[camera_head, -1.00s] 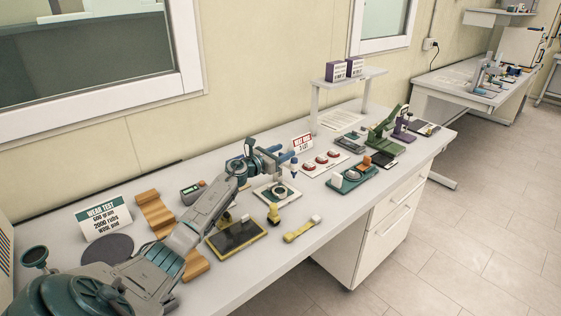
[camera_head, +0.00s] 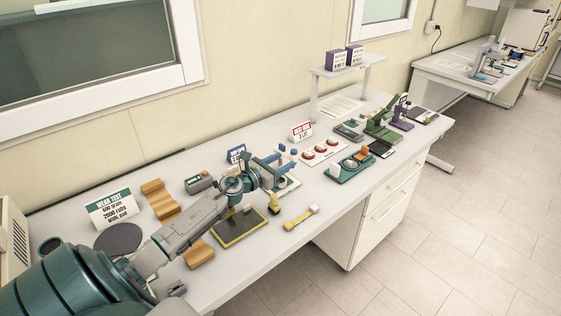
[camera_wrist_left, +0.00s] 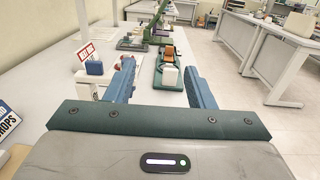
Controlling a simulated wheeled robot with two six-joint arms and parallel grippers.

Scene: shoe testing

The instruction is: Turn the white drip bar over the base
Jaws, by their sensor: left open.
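My left gripper (camera_head: 277,170) is open and reaches over the drip station, with its fingers spread on both sides. In the left wrist view, my blue fingers (camera_wrist_left: 158,72) have a clear gap between them. The white base (camera_head: 290,187) shows partly beneath my gripper. In the left wrist view, a white part with a blue block (camera_wrist_left: 94,68) on it stands left of my left finger; the drip bar is mostly hidden there, and I cannot tell its angle. A blue knob (camera_head: 294,153) shows behind the fingers. My right gripper is not in view.
A yellow-framed dark plate (camera_head: 240,228) and a yellow brush (camera_head: 300,217) lie in front. A green tray (camera_head: 350,169) lies farther right. The WEAR TEST sign (camera_head: 112,208) is at left.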

